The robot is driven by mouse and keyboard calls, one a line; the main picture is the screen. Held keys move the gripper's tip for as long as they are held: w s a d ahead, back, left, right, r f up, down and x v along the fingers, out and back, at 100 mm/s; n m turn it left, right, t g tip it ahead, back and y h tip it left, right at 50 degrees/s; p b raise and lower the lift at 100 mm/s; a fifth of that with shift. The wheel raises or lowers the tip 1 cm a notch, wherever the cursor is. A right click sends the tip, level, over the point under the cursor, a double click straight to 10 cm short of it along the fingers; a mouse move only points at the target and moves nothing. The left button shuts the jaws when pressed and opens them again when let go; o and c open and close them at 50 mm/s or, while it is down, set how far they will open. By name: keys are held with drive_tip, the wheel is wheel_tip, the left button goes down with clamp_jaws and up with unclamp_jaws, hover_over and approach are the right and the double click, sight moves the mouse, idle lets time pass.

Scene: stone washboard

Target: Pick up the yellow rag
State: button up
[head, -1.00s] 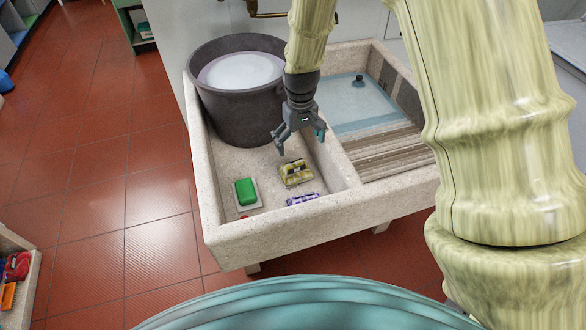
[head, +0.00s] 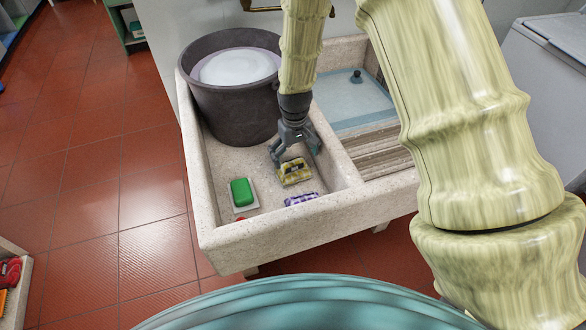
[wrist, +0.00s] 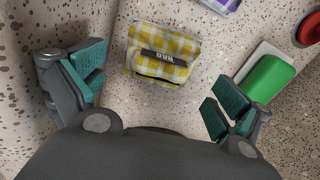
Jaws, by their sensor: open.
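The yellow rag (head: 295,172) is a folded yellow and white checked cloth with a dark label. It lies on the floor of the stone basin (head: 262,232). My gripper (head: 292,160) is open and empty just above and behind the rag in the head view. In the wrist view the rag (wrist: 160,54) lies ahead of my gripper (wrist: 152,85), roughly between the lines of its two teal-padded fingers. The fingers appear apart from the rag. The rag's underside is hidden.
A green soap block (head: 241,191) on a white dish lies left of the rag. A purple checked cloth (head: 301,199) lies nearer the front wall. A dark bucket (head: 233,110) of foamy water stands behind. A ribbed washboard (head: 380,150) and water basin adjoin at right.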

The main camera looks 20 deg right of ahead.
sight(293, 163)
drive_tip(key=shift+w+a+f+p, duration=0.15)
drive_tip(key=shift+f+p, duration=0.55)
drive_tip(key=shift+f, duration=2)
drive_tip(key=shift+c, duration=0.4)
drive_tip(key=c, duration=0.9)
